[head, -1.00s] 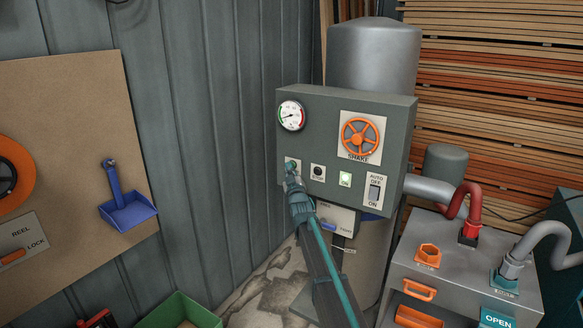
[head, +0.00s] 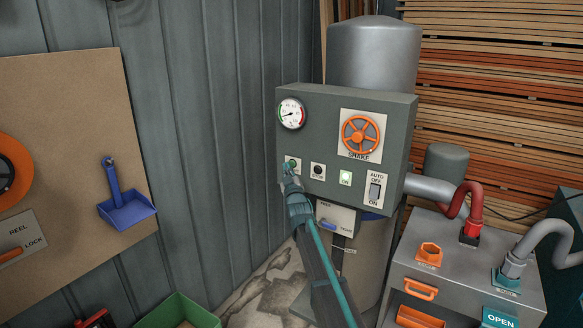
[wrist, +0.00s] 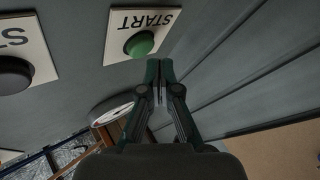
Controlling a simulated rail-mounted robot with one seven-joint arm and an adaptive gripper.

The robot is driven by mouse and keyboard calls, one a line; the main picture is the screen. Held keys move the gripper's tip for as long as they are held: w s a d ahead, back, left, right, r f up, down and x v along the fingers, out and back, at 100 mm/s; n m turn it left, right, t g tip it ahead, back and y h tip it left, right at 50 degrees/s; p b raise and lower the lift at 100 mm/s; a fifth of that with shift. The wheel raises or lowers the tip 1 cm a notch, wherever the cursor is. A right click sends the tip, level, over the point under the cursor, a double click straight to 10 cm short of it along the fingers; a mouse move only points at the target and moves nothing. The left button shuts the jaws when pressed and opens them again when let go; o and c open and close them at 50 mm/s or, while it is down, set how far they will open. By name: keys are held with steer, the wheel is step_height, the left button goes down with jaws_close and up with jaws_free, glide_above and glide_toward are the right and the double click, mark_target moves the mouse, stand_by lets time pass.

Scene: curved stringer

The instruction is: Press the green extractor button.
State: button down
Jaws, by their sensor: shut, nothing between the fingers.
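The green button sits on a white plate marked START, upside down in the wrist view (wrist: 140,43). In the head view the green button (head: 293,163) is at the lower left of the grey control panel (head: 330,103), just above my fingertips. My gripper (head: 288,172) is shut and empty. In the wrist view its closed fingertips (wrist: 159,70) are just below and right of the button. They look apart from it, but the exact gap to the panel is unclear.
Above are a gauge (head: 291,114) and an orange SHAKE wheel (head: 360,137). The corrugated wall (head: 205,130) is left.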

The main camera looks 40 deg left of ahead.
steer(key=s, duration=0.1)
steer(key=s+b, duration=0.1)
steer(key=s, duration=0.3)
steer(key=shift+d+b, duration=0.3)
steer(key=shift+b, duration=0.05)
stand_by(0.8)
